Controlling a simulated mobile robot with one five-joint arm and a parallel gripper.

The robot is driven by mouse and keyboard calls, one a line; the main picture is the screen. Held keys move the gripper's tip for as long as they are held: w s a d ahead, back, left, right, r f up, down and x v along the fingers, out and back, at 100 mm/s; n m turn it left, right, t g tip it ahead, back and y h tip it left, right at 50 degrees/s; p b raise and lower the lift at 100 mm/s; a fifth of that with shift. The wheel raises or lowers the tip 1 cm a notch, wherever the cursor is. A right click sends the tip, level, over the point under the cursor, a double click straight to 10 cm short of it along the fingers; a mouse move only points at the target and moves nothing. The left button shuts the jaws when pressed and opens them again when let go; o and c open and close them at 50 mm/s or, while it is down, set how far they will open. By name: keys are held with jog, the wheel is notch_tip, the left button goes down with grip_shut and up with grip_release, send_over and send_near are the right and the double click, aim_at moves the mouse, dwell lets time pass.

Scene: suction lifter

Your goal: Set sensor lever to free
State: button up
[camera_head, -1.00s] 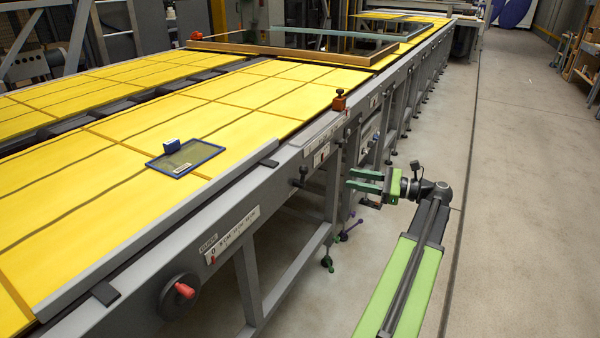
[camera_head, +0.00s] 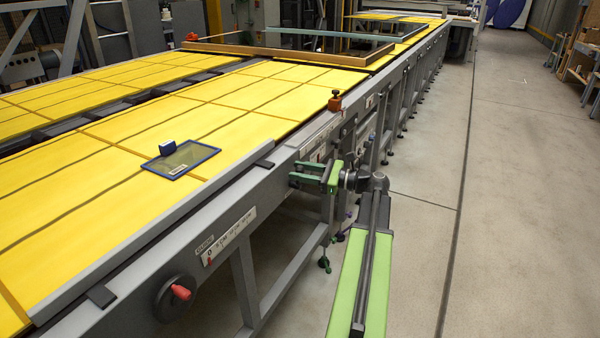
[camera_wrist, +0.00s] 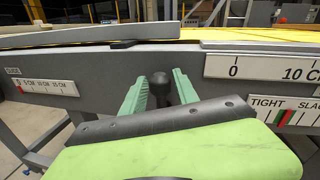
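A black round-knobbed lever (camera_wrist: 160,84) sticks out from the grey side rail of the table in the wrist view. No label reading free is legible, so I cannot tell for sure that it is the sensor lever. My gripper (camera_wrist: 159,92) is open, with one green finger on each side of the knob. I see a gap between the knob and the fingers, and no grip on it. In the head view my gripper (camera_head: 300,172) is at the rail and hides the lever.
The wrist view shows a tight/slack label (camera_wrist: 287,112) and a centimetre scale (camera_wrist: 265,68) to the right. A red-handled wheel (camera_head: 178,298) is on the near rail. A blue-framed screen (camera_head: 182,160) lies on the yellow table (camera_head: 90,190).

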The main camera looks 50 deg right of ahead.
grip_shut()
dwell(1.3)
